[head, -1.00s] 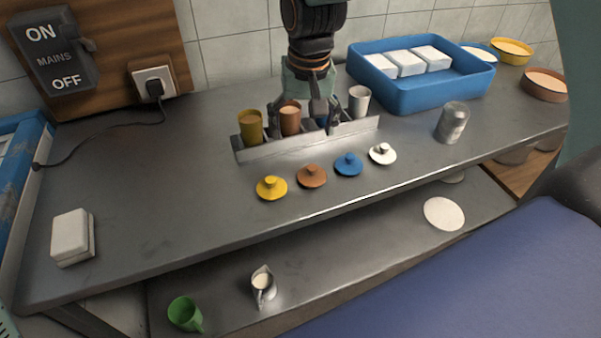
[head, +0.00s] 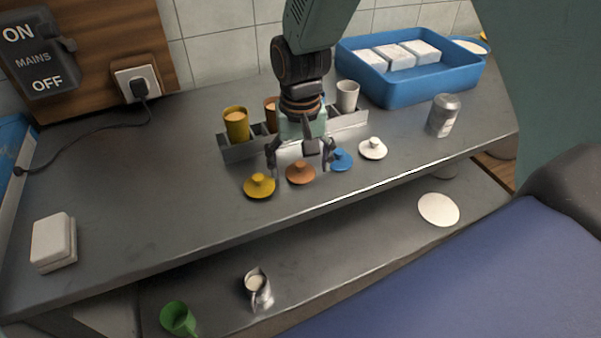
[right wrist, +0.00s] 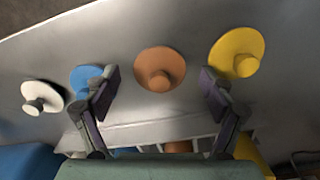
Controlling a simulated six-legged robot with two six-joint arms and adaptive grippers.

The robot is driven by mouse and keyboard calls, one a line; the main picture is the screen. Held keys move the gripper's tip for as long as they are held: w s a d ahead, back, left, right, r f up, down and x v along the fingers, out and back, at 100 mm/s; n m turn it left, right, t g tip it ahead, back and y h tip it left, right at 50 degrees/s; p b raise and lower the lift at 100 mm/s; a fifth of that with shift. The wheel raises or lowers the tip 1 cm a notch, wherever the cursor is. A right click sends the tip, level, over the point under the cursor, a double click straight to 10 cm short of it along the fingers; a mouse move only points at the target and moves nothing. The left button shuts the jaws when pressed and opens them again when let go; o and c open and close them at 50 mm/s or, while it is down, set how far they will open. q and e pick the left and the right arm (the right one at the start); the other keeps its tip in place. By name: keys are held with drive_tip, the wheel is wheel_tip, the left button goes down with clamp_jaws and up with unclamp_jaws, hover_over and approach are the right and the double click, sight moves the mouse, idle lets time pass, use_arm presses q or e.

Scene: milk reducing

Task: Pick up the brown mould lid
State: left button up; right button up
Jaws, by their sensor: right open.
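The brown mould lid (head: 300,172) lies knob up on the steel worktop, between the yellow lid (head: 259,185) and the blue lid (head: 341,159). The white lid (head: 373,148) is at the right end of the row. My right gripper (head: 300,165) is open above the brown lid. In the right wrist view the brown lid (right wrist: 160,76) shows between and ahead of the two spread fingers (right wrist: 161,85), apart from both. One fingertip overlaps the blue lid (right wrist: 86,80) in that view, the other the edge of the yellow lid (right wrist: 237,53). My left gripper is out of view.
A metal rack (head: 239,153) with coloured moulds stands just behind the lids. A blue tray (head: 420,94) with white blocks and a metal can (head: 443,115) are to the right. The worktop is clear at the left, up to a white block (head: 53,243).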

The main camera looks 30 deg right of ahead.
drive_tip(key=shift+a, duration=0.1)
drive_tip(key=shift+w+d+f, duration=0.1)
drive_tip(key=shift+d, duration=0.2)
drive_tip(key=shift+c, duration=1.4)
drive_tip(key=shift+a, duration=0.25)
drive_tip(key=c, duration=0.5)
drive_tip(key=shift+d, duration=0.15)
drive_tip(key=shift+c, duration=0.2)
